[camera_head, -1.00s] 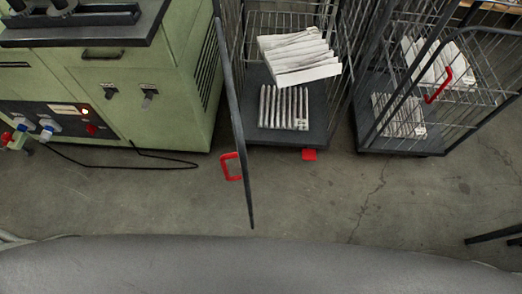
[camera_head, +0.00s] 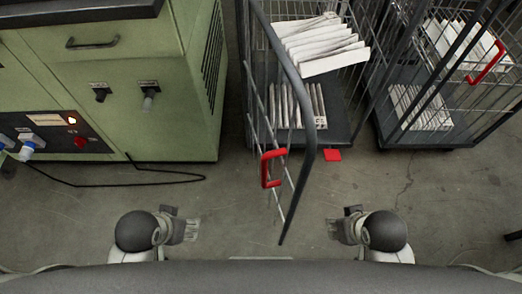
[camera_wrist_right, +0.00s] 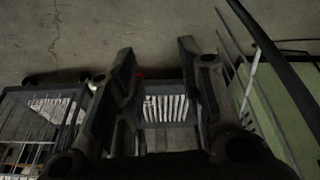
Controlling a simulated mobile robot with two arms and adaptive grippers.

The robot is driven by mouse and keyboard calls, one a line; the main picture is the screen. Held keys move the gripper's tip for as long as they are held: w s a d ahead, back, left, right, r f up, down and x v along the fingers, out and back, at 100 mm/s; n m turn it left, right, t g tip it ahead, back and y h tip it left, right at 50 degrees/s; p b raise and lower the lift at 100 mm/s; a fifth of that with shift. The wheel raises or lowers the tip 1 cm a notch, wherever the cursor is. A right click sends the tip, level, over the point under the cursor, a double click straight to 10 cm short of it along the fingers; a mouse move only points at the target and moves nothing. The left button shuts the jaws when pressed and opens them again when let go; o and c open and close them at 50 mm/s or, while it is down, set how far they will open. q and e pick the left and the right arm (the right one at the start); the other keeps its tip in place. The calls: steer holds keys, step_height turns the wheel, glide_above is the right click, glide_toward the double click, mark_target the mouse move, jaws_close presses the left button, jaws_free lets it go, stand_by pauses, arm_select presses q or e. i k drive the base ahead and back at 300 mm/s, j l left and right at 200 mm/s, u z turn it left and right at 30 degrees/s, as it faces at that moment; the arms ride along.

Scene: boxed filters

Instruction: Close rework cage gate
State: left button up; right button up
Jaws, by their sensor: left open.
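A dark-framed wire gate (camera_head: 311,138) with a red handle (camera_head: 267,168) stands open on the middle cage (camera_head: 340,128), swung out towards me. That cage holds white pleated filters on an upper shelf (camera_head: 318,45) and on its base. My left gripper (camera_head: 190,229) is open and empty, left of the gate and apart from it. My right gripper (camera_head: 334,227) is right of the gate, also apart from it. In the right wrist view its two fingers (camera_wrist_right: 155,60) are spread, with nothing between them but the distant cage and filters beyond.
A second cage (camera_head: 455,125) with filters and a red handle (camera_head: 487,62) stands at the right. A green machine (camera_head: 150,60) with knobs stands at the left, and a black cable (camera_head: 110,184) lies on the floor before it.

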mark_target(301, 96)
steer(key=k+j, duration=0.8)
steer(key=k, duration=0.15)
steer(key=z, duration=0.05)
